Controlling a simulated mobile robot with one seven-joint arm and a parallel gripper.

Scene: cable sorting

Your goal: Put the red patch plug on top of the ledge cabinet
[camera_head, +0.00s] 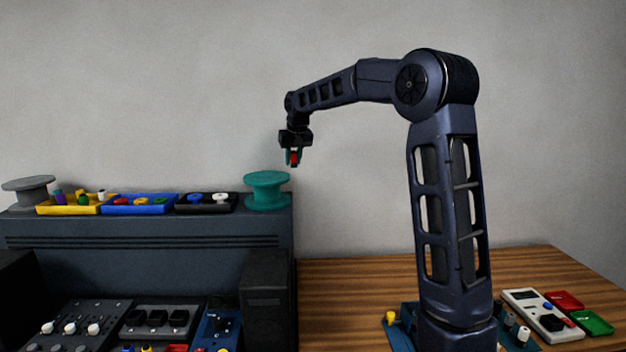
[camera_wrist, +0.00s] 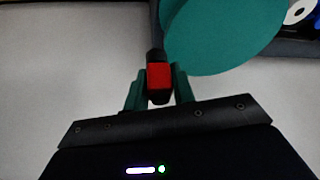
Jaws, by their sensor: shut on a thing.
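The red patch plug (camera_head: 294,158) is held between the fingers of my gripper (camera_head: 293,157), which is raised in the air. In the wrist view the plug (camera_wrist: 159,76) shows a red middle with black ends, and the green fingertips of my gripper (camera_wrist: 159,88) are shut on its sides. The ledge cabinet (camera_head: 150,228) is the dark cabinet at the left. My gripper is higher than its top, near the cabinet's right end. Whether the plug is over the top or just off its edge, I cannot tell.
A teal spool (camera_head: 267,190) stands on the cabinet top's right end, close to the gripper. Black (camera_head: 206,203), blue (camera_head: 140,205) and yellow (camera_head: 73,208) trays and a grey spool (camera_head: 28,190) fill the top leftward. A wooden table (camera_head: 350,290) is at the right.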

